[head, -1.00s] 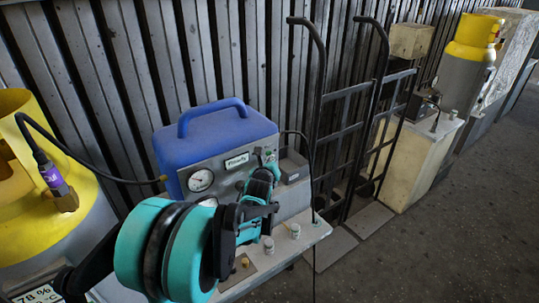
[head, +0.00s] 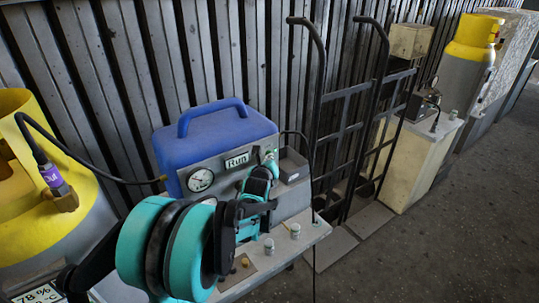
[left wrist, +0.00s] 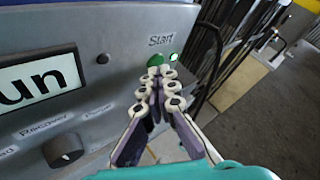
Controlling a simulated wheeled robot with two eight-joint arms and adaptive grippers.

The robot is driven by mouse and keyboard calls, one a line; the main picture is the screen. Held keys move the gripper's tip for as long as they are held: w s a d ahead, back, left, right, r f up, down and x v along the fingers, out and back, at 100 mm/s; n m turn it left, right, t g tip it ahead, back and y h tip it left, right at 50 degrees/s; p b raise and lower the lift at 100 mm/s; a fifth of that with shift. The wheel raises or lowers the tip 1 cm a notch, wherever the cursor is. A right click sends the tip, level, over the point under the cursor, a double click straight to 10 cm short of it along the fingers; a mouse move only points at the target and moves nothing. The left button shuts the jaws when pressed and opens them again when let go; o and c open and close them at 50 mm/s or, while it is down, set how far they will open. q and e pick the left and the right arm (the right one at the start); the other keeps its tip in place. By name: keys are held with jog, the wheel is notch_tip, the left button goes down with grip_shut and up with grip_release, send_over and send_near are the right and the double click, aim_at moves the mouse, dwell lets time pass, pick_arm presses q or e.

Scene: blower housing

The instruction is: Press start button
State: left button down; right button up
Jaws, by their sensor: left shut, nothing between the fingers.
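The blue machine (head: 215,140) has a grey front panel with a gauge and a display (head: 237,161) reading "Run". In the left wrist view the display (left wrist: 40,82) shows only "un". The green start button (left wrist: 155,60) lies under the word "Start", with a small lit green lamp just to its right. My left gripper (left wrist: 162,74) is shut and empty, its fingertips at the button's lower edge in that view. I cannot tell whether they touch it. In the head view my left gripper (head: 270,165) is in front of the panel's right part and hides the button. My right gripper is not in view.
A black knob (left wrist: 63,150) sits low on the panel. The machine stands on a bench (head: 300,240) with small fittings. A yellow-topped cylinder (head: 30,190) with a hose is at left. A black hand truck (head: 350,120) leans at the ribbed wall. Floor at right is clear.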

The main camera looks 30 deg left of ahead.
pick_arm(q)
jog(key=shift+s+d, duration=0.15)
jog(key=shift+d, duration=0.3)
jog(key=shift+s+d, duration=0.4)
jog(key=shift+d, duration=0.5)
jog(key=shift+s+d, duration=0.35)
jog(key=shift+d, duration=0.5)
jog(key=shift+s+d, duration=0.4)
jog(key=shift+d, duration=0.5)
